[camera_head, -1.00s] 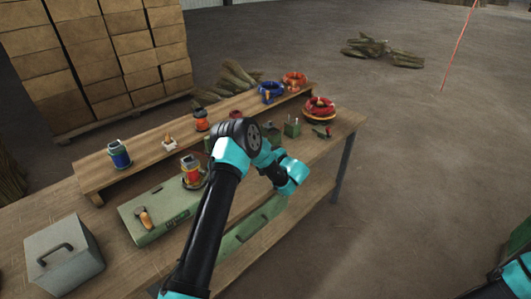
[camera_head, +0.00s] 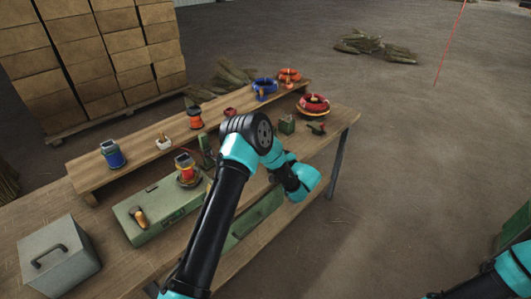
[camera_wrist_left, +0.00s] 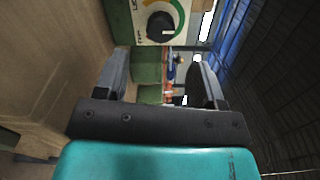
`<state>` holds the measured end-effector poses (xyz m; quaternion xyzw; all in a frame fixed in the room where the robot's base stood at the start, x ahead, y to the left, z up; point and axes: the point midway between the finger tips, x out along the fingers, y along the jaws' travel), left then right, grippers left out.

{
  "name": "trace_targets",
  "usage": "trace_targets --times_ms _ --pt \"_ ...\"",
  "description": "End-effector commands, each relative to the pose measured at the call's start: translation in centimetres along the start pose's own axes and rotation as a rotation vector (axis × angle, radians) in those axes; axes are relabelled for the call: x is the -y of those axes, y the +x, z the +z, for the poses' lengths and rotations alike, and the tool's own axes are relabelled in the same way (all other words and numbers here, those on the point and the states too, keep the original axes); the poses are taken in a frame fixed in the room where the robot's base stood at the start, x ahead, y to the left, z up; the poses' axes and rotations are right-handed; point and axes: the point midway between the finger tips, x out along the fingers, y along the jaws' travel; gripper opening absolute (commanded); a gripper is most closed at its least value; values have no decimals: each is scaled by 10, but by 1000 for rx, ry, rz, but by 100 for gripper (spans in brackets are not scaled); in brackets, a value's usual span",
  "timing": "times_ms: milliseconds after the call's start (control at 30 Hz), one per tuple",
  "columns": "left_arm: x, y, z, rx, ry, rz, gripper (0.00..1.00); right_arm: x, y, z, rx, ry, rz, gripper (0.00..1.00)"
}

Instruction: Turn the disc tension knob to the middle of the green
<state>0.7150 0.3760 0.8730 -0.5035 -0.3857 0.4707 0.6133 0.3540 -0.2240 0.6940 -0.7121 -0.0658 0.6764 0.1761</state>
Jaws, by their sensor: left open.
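In the left wrist view the black round knob (camera_wrist_left: 160,26) has a white pointer mark and sits on a white dial plate (camera_wrist_left: 141,14). A coloured scale with a green part (camera_wrist_left: 178,14) curves around its upper right; the top of the plate is cut off. My left gripper (camera_wrist_left: 161,72) is open and empty, its two fingers apart. The knob lies ahead of the fingertips, between their lines, and not in their grip. In the head view my left arm hides the gripper and the knob. My right gripper is out of view.
A wooden bench (camera_head: 50,207) carries a green machine box (camera_head: 150,208), a grey lidded box (camera_head: 62,262) and a raised shelf (camera_head: 135,153) with spools. A red coil (camera_head: 313,102) stands at the right end.

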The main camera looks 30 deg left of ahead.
Motion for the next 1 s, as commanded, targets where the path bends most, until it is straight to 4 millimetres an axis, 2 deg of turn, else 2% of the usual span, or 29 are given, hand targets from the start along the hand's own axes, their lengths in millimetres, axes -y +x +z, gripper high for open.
trace_targets --times_ms 33,300,500,667,1000 --pt "0 -11 0 -4 1 -2 63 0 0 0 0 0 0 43" --pt "0 -63 -1 -4 0 -1 63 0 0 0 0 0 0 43" --pt "0 -88 0 -1 0 -1 63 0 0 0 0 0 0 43" --pt "0 -95 0 -1 0 -1 63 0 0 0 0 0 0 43" --pt "0 -94 0 0 0 -1 63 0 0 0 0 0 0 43"
